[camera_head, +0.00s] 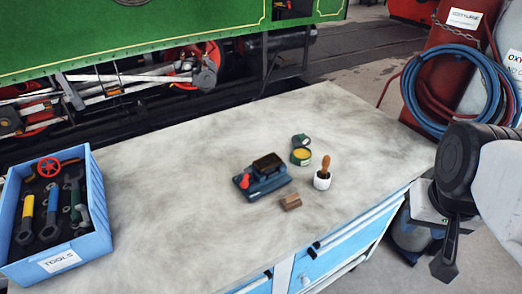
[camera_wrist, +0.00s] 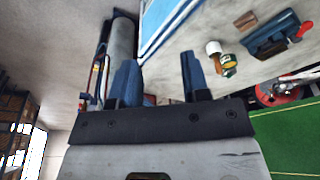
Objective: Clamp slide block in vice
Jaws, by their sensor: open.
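A small brown block (camera_head: 291,202), seemingly the slide block, lies on the bench top just in front of the vice. The blue vice (camera_head: 262,186) has a red handle at its left and a dark brown top; I cannot tell how far its jaws are open. In the wrist view the block (camera_wrist: 247,21) and the vice (camera_wrist: 268,42) show at the upper right. My gripper (camera_wrist: 160,80) is open, with nothing between its two blue fingers. In the head view my gripper (camera_head: 447,262) hangs at the far right, beyond the bench edge and well apart from the block.
A white pot (camera_head: 322,181) with a brown-handled brush and an open green tin (camera_head: 301,156) stand right of the vice. A blue tool crate (camera_head: 100,205) stands at the left. Hoses (camera_head: 455,90) hang at the right.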

